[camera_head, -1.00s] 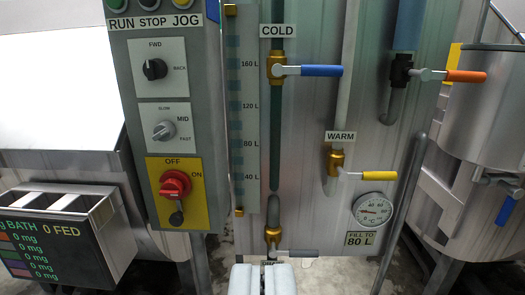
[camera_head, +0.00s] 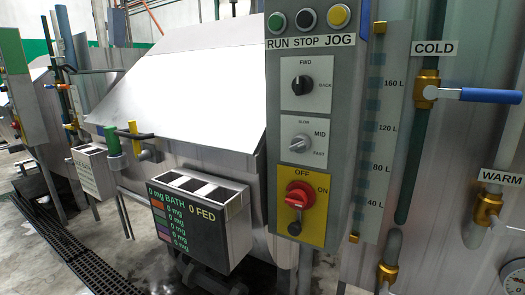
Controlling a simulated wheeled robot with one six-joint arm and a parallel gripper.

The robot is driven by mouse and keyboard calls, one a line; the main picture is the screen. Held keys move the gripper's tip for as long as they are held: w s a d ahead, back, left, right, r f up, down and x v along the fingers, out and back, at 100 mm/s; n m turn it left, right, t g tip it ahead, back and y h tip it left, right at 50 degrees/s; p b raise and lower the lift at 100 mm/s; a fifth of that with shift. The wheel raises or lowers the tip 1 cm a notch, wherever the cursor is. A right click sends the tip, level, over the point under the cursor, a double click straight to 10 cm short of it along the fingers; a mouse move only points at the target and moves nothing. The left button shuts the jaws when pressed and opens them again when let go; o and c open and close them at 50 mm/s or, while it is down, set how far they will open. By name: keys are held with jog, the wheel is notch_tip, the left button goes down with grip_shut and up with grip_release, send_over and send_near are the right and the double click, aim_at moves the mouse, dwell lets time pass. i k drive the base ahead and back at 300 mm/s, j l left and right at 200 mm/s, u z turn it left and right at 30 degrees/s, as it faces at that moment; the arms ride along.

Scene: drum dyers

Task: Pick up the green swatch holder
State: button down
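I cannot make out a green swatch holder for certain in this view. A green upright piece (camera_head: 112,140) stands at the left, beside a yellow-handled valve (camera_head: 134,136); I cannot tell what it is. My gripper is not in view.
A control panel (camera_head: 341,110) with a red switch (camera_head: 299,195) stands right of centre. A dosing box (camera_head: 236,220) with several open slots juts out at the lower middle. A black floor grating (camera_head: 75,255) runs along the lower left.

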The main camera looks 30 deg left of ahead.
aim_at(113, 141)
jog(key=u, duration=1.7)
jog(key=i+l+u, duration=0.3)
jog(key=i+l, duration=0.45)
jog(key=i, duration=0.2)
jog(key=i+l+u, duration=0.35)
jog(key=i+l, duration=0.5)
jog(key=l, duration=0.1)
